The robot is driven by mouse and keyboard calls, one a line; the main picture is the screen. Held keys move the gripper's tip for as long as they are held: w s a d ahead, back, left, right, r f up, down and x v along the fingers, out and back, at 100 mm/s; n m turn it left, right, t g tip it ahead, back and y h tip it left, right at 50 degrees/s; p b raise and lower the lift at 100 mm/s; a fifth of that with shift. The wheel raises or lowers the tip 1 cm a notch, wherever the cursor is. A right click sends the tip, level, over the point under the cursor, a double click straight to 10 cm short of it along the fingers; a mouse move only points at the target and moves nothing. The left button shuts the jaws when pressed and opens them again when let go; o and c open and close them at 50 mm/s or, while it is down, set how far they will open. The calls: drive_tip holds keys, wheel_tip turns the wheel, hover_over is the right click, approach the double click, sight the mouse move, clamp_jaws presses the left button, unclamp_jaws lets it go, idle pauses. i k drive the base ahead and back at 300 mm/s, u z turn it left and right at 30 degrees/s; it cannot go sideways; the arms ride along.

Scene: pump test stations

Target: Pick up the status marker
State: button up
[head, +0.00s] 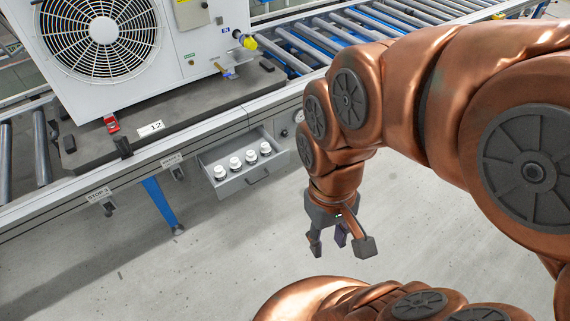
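A small red block-like piece (111,124), likely the status marker, sits on the dark grey base board below the front left of the white pump unit. It is upright, left of the number card "12". My gripper (340,244) hangs at the lower middle of the head view, pointing down with its fingers spread apart. It is open and empty over the floor. It is well to the right of the red piece and apart from it.
The white unit with a fan (102,31) stands on the base board (190,117) on a roller conveyor. The card "12" (151,128) lies near the board's front edge. An open drawer (243,163) with several white-capped bottles juts out between my gripper and the red piece.

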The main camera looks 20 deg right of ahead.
sight(236, 166)
drive_tip(key=z, duration=0.05)
drive_tip(key=k, duration=0.6)
drive_tip(key=u, duration=0.65)
drive_tip(key=i, duration=1.5)
drive_tip(key=z, duration=0.85)
drive_tip(key=k, duration=0.15)
drive_tip(key=u, duration=0.85)
drive_tip(key=k, duration=0.15)
drive_tip(key=z, duration=1.15)
drive_tip(key=i, duration=0.85)
drive_tip(key=u, duration=0.15)
